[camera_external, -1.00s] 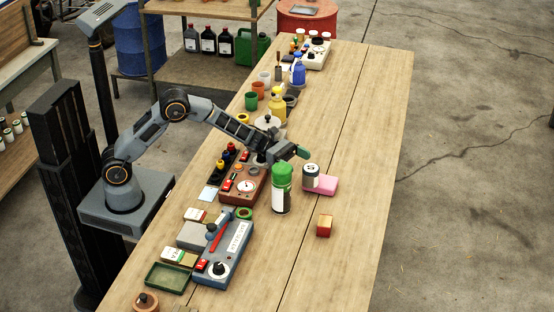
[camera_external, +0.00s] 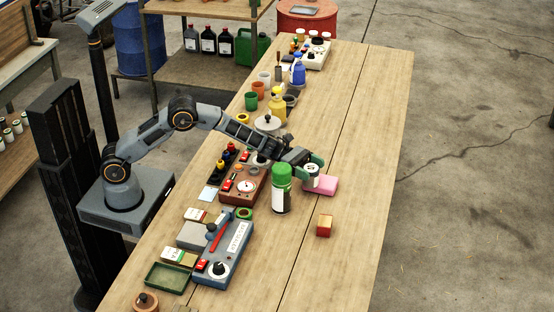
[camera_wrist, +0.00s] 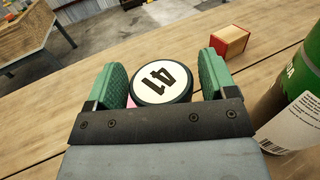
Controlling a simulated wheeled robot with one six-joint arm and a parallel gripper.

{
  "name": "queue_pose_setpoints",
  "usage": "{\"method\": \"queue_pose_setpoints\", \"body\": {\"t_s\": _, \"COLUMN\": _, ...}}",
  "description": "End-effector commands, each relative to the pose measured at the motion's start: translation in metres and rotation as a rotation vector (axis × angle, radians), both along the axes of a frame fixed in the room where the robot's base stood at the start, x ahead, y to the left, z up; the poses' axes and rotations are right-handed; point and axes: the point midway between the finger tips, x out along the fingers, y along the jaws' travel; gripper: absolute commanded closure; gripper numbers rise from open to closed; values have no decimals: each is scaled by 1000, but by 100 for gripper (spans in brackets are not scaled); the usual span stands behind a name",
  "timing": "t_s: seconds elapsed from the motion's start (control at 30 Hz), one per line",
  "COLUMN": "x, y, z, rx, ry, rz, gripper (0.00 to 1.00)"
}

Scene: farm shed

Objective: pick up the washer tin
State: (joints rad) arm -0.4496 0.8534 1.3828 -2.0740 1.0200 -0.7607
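A small dark tin with a white band (camera_external: 311,178) stands on the table against the pink block; I take it for the washer tin. The tin's lower part is hidden in the wrist view.
A green-capped canister (camera_external: 281,190) stands close in front of my gripper, and at the right in the wrist view (camera_wrist: 296,105). The pink block (camera_external: 327,186) lies beside the tin. A red box (camera_external: 324,226) sits nearer the front. The table's right side is clear.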

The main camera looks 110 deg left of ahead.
Motion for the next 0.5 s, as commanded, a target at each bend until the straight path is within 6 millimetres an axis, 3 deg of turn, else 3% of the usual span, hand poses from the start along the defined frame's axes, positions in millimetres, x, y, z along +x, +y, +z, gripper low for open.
{"method": "queue_pose_setpoints", "body": {"t_s": 0.5, "x": 0, "y": 0, "z": 1, "rx": 1, "ry": -1, "rz": 0, "gripper": 70}}
